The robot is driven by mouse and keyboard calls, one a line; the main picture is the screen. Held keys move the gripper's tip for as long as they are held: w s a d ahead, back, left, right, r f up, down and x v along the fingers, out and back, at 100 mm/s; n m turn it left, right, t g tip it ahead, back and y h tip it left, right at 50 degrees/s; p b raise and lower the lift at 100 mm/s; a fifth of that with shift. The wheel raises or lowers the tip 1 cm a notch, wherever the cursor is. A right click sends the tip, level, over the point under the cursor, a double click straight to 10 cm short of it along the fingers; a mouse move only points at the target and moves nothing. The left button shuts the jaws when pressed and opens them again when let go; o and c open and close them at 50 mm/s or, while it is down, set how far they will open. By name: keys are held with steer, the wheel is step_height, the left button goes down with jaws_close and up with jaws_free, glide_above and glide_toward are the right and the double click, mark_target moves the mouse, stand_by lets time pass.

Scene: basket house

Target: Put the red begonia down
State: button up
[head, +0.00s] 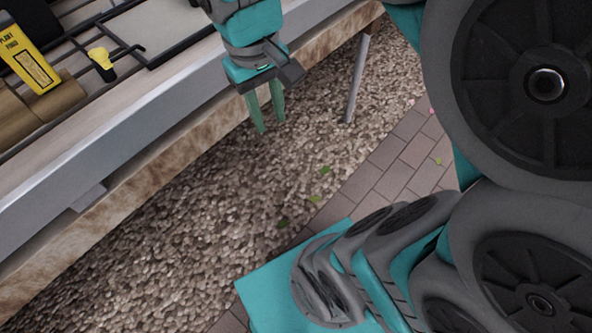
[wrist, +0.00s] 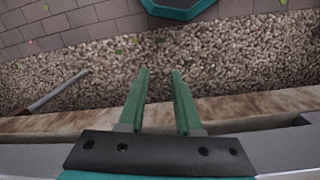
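My gripper (head: 266,108) hangs fingers-down beside the front edge of a table, above the gravel. In the wrist view my gripper (wrist: 159,84) shows two green fingers apart with nothing between them. No red begonia is in sight in either view.
The table (head: 140,105) has a metal edge and a table leg (head: 357,78). On it are a yellow plant food box (head: 30,62), a small yellow-topped item (head: 102,62) and a dark-framed tray (head: 148,52). Gravel (head: 200,210) and brick paving (head: 395,170) below are mostly clear, with scattered leaves.

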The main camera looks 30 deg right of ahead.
steer(key=s+f+g, duration=0.1)
steer(key=s+f, duration=0.6)
steer(key=s, duration=0.3)
steer(key=shift+s+a+f+m+y, duration=0.15)
steer(key=shift+s+f+m+y, duration=0.15)
steer(key=shift+s+f, duration=0.05)
steer(key=shift+o, duration=0.4)
